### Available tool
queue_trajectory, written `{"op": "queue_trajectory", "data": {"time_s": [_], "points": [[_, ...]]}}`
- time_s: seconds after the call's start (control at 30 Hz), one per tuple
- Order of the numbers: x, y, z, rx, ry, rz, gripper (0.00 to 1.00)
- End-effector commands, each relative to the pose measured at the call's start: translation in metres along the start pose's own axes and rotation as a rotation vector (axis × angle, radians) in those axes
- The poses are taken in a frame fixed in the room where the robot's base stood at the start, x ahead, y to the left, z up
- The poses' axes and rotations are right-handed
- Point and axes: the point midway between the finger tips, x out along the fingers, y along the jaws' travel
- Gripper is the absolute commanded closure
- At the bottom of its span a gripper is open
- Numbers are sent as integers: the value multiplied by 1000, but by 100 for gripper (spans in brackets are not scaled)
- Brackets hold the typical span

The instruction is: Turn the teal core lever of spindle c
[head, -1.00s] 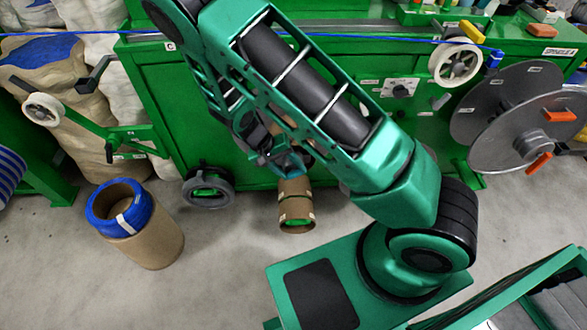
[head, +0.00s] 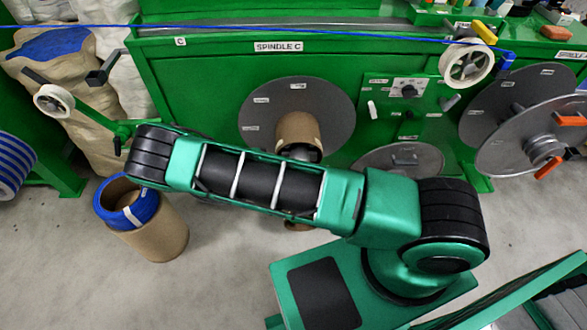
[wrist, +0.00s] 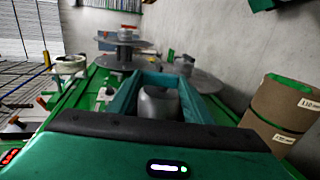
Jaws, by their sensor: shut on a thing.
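Spindle C (head: 278,47) is named on the green cabinet. Below the label, a brown cardboard core (head: 298,130) sits in front of a grey disc (head: 262,118). A dark metal end shows under the core. I cannot pick out the teal core lever for sure. My arm crosses in front and hides the lower part of the spindle and my gripper in the head view. In the wrist view my gripper (wrist: 158,92) has its teal jaws on either side of a grey rounded part (wrist: 158,106), shut on it. The jaw contact is hard to see.
A blue-rimmed cardboard tube (head: 150,235) stands on the floor at left. Another tube (wrist: 282,112) is at right in the wrist view. A control panel (head: 408,90) and a lower grey disc (head: 425,158) are right of the spindle. The blue cable (head: 220,28) runs overhead.

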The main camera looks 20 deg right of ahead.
Motion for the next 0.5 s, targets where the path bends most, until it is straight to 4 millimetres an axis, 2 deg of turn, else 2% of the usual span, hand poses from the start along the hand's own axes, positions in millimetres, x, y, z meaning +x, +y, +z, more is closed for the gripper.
{"op": "queue_trajectory", "data": {"time_s": [0.03,0.5], "points": [[-1,-5,0,-5,9,27,77],[-1,-10,0,-7,7,213,77]]}}
